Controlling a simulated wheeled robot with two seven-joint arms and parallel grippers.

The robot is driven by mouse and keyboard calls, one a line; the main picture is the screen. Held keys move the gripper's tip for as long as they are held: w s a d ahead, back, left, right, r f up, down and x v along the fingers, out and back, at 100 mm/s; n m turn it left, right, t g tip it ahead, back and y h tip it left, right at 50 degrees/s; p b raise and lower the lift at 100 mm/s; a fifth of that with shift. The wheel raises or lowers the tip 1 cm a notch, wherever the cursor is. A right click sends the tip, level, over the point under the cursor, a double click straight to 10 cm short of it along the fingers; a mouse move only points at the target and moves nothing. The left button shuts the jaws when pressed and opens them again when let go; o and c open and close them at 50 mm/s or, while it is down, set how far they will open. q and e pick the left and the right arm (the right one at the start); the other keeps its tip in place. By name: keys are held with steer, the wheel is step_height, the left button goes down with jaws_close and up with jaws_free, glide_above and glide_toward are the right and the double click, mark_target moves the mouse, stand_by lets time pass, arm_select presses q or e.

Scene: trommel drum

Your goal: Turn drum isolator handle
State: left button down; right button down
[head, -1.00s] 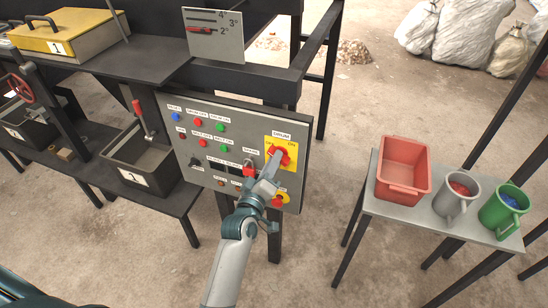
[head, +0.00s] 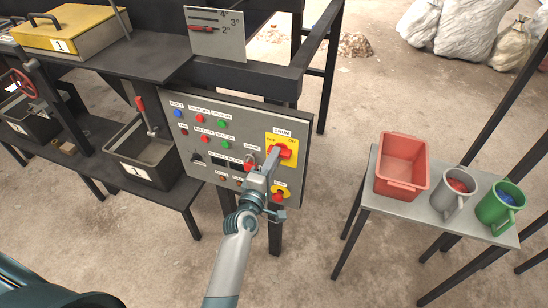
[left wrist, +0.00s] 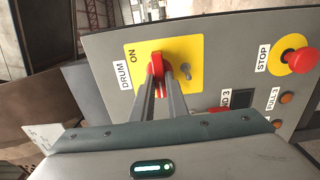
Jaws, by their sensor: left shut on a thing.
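The red drum isolator handle (head: 283,151) stands on a yellow plate (head: 271,151) labelled DRUM, at the upper right of the grey control panel. OFF is printed at the plate's upper left and ON at its upper right. My left gripper (head: 271,163) reaches up to the handle from below. In the left wrist view, the handle (left wrist: 156,67) sits between the two fingertips (left wrist: 161,76), which are shut on it. The ON label shows beside it there. The fingers hide part of the handle and plate. My right gripper is not in view.
A red STOP button (head: 280,194) sits on the panel just below the plate, close to my gripper. A red padlock-like item (head: 249,166) hangs left of my fingers. At right, a small table (head: 400,198) holds a red bin (head: 402,148) and two mugs.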

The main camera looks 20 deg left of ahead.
arm_select(q)
steer(key=c, duration=1.7)
jaws_free()
steer(key=shift+c, duration=0.2)
steer(key=shift+s, duration=0.15)
steer(key=s+p, duration=0.1)
steer(key=s, duration=1.6)
steer(key=shift+a+p, duration=0.3)
steer(key=shift+p, duration=0.1)
